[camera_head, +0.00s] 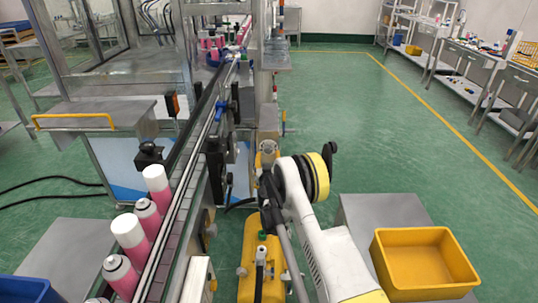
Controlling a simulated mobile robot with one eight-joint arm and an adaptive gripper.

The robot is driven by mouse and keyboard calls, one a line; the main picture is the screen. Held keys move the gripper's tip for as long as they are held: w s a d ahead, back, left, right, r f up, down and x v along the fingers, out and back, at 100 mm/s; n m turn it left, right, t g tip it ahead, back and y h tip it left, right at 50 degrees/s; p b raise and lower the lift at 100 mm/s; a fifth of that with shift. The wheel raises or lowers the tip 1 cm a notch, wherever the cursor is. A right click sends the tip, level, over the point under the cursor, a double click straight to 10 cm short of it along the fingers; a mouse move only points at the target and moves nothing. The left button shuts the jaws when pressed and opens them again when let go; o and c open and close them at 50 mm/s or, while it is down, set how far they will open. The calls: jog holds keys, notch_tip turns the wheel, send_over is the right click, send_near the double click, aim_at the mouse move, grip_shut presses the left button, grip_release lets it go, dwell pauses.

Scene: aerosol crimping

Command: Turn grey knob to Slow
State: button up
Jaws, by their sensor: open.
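No knob marked "Slow" can be read in the head view. A small pale round part (210,230) sits on the side of the conveyor (182,222), and I cannot tell if it is the grey knob. My white arm reaches up from the lower right, with a black and yellow joint near the middle. My gripper (268,191) seems to be the dark end left of that joint, beside the conveyor. It is open, though its fingers are small and partly hidden. I see nothing held in it.
Pink cans (119,277) with white or grey tops stand along the conveyor. A yellow machine part (248,270) is below my arm. A yellow bin (425,262) rests on a grey stand at right. Green floor is clear beyond, up to the right-hand benches (470,70).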

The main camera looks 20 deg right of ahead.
aim_at(269, 151)
jog(key=shift+b+x, duration=0.4)
jog(key=shift+x, duration=1.35)
jog(key=shift+c, duration=0.5)
jog(key=shift+r, duration=0.1)
grip_shut()
